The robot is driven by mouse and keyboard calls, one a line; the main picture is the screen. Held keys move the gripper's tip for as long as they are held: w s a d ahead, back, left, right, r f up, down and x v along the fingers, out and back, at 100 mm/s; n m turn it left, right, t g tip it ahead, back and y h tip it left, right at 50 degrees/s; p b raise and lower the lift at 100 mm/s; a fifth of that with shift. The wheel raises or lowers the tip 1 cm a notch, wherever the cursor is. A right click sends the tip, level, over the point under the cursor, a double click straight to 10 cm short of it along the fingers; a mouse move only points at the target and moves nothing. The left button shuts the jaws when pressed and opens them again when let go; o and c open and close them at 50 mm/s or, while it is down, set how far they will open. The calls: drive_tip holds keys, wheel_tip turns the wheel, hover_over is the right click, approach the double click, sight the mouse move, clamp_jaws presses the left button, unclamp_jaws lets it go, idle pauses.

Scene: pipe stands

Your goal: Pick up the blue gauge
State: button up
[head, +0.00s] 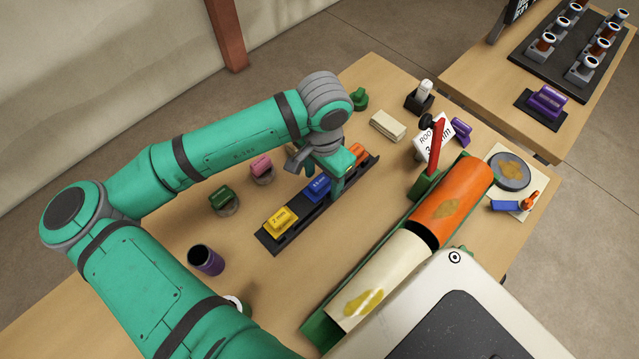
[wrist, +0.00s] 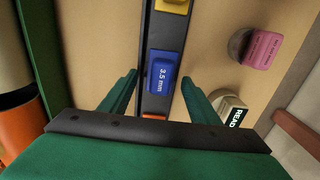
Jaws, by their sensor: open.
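The blue gauge (head: 317,187) sits in a dark rack (head: 292,226) on the table, between a yellow gauge (head: 279,219) and an orange one (head: 357,153). In the wrist view the blue gauge (wrist: 162,71) reads "3.5 mm" and lies ahead of my fingers, near the middle. My gripper (wrist: 160,90) is open and empty, with one green finger on each side of the rack. In the head view my gripper (head: 335,185) hangs over the rack beside the blue gauge and hides part of the rack. I cannot tell its exact height above the rack.
A pink gauge (head: 261,168) and a green gauge (head: 221,198) stand left of the rack. A purple cup (head: 206,260) stands nearer. A green trough with an orange and cream pipe (head: 385,275) lies to the right. Bare table separates rack and trough.

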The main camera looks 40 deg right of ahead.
drive_tip(key=c, duration=1.2)
drive_tip(key=shift+r, duration=0.15)
wheel_tip(320, 180, up, 28)
drive_tip(key=shift+f, duration=0.1)
drive_tip(key=shift+w+a, duration=0.1)
